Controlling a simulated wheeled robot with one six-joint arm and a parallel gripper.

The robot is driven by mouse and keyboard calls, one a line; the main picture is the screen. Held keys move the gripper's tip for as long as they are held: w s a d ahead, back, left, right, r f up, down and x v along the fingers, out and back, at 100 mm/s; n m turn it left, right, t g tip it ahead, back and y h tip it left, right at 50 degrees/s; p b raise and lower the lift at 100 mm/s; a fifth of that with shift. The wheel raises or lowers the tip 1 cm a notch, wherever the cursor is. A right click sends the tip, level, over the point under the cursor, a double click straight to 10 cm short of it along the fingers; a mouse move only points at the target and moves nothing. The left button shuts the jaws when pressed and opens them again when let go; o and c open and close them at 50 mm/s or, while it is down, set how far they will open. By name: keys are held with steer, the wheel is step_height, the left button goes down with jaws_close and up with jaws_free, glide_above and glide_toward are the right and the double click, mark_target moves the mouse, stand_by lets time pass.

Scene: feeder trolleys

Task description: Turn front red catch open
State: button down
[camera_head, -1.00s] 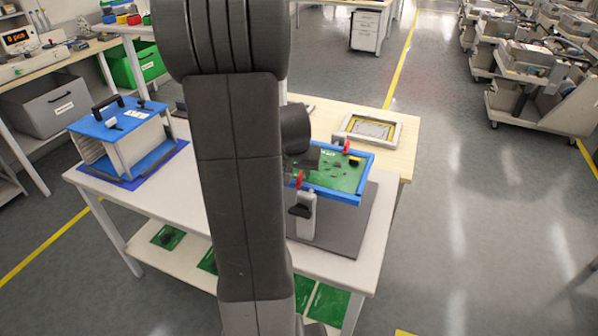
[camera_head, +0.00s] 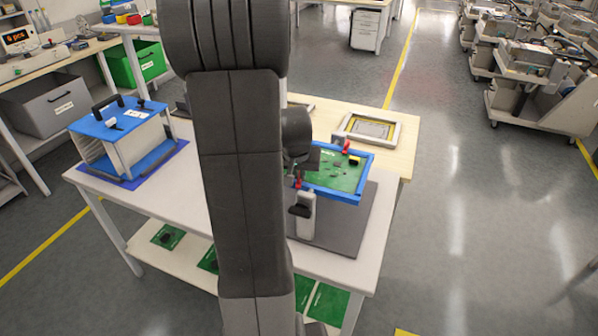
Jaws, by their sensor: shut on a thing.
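A green circuit board (camera_head: 338,173) sits in a blue frame (camera_head: 333,197) held on a stand on the white table. The front red catch (camera_head: 299,184) is at the frame's near left corner, small and partly covered. Another red catch (camera_head: 346,150) is at the back edge. My gripper (camera_head: 298,177) reaches down from behind my arm to the front catch and is shut on it. My arm and wrist hide most of the fingers, so the exact grip and the catch's angle are hard to see.
A black knob (camera_head: 300,210) sits on the stand's near post. A blue-topped box (camera_head: 118,122) stands on the table's left. A framed panel (camera_head: 370,130) lies on the wooden table behind. The floor to the right is open.

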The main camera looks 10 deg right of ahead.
steer(key=n+y, duration=0.1)
steer(key=n, duration=0.2)
steer(key=shift+d, duration=0.1)
steer(key=n+b, duration=0.1)
steer(key=n+y+b, duration=0.1)
steer(key=n, duration=0.1)
steer(key=n+y+b, duration=0.1)
steer(key=shift+d+f+n+b, duration=0.15)
steer(key=shift+f+n+b, duration=0.1)
steer(key=shift+n+b, duration=0.15)
steer(key=n+y+b, duration=0.1)
steer(key=n+b, duration=0.1)
steer(key=n, duration=0.1)
steer(key=shift+w+r+n+g, duration=0.1)
steer(key=shift+n+g, duration=0.2)
steer(key=shift+g, duration=0.1)
steer(key=shift+d+r+n+g+y+b, duration=0.1)
steer(key=shift+n+g+y+b, duration=0.3)
steer(key=shift+n, duration=0.5)
steer(key=shift+r+n+g+y+b, duration=0.1)
steer(key=shift+n+y+b, duration=0.2)
steer(key=shift+n+b, duration=0.45)
steer(key=shift+n, duration=0.35)
steer(key=c, duration=1.5)
jaws_free()
steer(key=shift+c, duration=0.2)
